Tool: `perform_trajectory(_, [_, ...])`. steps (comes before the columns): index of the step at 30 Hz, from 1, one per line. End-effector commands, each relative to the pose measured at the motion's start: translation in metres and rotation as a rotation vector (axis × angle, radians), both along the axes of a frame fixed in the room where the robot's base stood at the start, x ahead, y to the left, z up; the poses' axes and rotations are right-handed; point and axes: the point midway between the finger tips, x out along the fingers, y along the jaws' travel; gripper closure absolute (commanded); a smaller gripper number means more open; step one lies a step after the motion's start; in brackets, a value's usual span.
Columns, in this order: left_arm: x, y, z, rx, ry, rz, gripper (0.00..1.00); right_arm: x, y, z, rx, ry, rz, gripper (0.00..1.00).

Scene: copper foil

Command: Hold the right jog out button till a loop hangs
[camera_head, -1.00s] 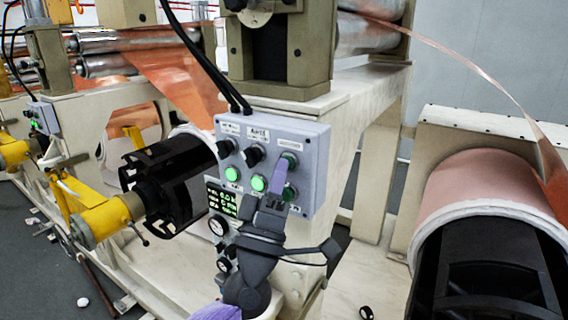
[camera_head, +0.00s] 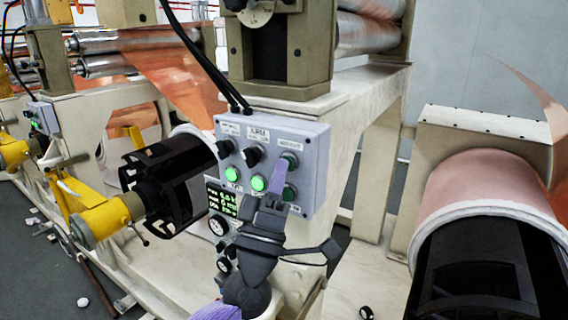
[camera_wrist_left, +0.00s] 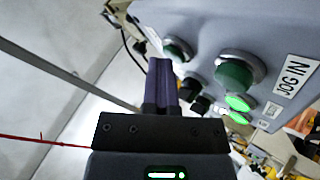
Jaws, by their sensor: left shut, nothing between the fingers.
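The grey control box (camera_head: 306,135) stands on the machine frame, with lit green buttons (camera_head: 258,183), black knobs and a small display (camera_head: 222,199). In the left wrist view the fingers (camera_wrist_left: 160,72) end beside a dark green button (camera_wrist_left: 178,48); contact cannot be told. A larger green button (camera_wrist_left: 235,73) is near the "JOG IN" label (camera_wrist_left: 291,84). My right gripper is not in view.
A copper roll (camera_head: 475,185) on a black core is at right, with a loose foil tail (camera_head: 540,95) rising from it. No strip spans from the rollers (camera_head: 368,35) to this roll. Copper foil (camera_head: 175,72) and a black-and-yellow shaft (camera_head: 105,219) are at left.

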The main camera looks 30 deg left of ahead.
Motion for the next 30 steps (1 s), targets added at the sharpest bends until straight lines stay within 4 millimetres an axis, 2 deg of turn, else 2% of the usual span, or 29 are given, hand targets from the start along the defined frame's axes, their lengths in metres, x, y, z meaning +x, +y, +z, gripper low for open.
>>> perform_trajectory(14, [-0.001,0.000,0.000,0.000,0.001,0.000,1.00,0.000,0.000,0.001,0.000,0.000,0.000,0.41])
perform_trajectory(24, [-0.017,0.001,0.000,0.001,0.001,-0.001,1.00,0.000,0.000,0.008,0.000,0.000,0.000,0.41])
perform_trajectory(30, [-0.017,0.001,0.000,0.000,0.000,0.000,1.00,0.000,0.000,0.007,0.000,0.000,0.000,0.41])
